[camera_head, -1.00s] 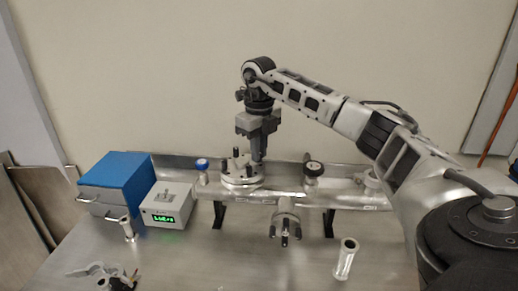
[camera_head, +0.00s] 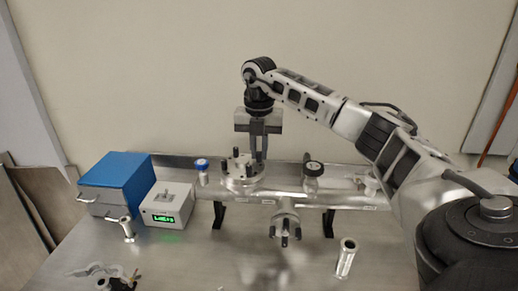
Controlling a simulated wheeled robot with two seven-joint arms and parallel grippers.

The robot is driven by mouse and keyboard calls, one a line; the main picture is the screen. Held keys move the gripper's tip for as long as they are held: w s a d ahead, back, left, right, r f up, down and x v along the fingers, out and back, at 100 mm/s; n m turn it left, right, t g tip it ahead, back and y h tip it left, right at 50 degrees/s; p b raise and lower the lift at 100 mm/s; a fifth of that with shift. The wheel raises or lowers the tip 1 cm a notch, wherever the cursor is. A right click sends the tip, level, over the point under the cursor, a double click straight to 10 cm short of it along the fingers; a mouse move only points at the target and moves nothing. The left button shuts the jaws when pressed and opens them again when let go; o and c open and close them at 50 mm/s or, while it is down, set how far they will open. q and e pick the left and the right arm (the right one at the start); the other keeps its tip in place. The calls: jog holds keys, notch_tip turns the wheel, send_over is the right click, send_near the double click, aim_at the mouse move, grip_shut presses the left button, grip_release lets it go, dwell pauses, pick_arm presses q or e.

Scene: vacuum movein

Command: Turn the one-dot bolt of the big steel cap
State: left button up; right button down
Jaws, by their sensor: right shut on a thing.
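The big steel cap (camera_head: 240,179) sits on top of the horizontal steel tube, with several dark bolts standing up from its rim. My right gripper (camera_head: 259,156) points straight down over the cap's right rear side. Its fingers are close together and shut on a bolt there, which they mostly hide. The dots on the bolts are too small to make out, so I cannot tell which bolt is the one-dot one. My left gripper is not in view.
The steel tube (camera_head: 340,196) runs across the table on dark stands, with a blue-topped valve (camera_head: 202,166), a black-knobbed valve (camera_head: 313,170) and a front flange (camera_head: 285,219). A blue box (camera_head: 117,181), a display box (camera_head: 168,206) and a loose metal cylinder (camera_head: 346,258) stand around it.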

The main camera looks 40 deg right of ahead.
aim_at(259, 152)
jog(key=m, duration=0.4)
jog(key=shift+r, duration=0.1)
jog(key=shift+m, duration=1.8)
jog(key=c, duration=1.4)
grip_release()
jog(key=shift+c, duration=0.2)
notch_tip(259, 152, up, 16)
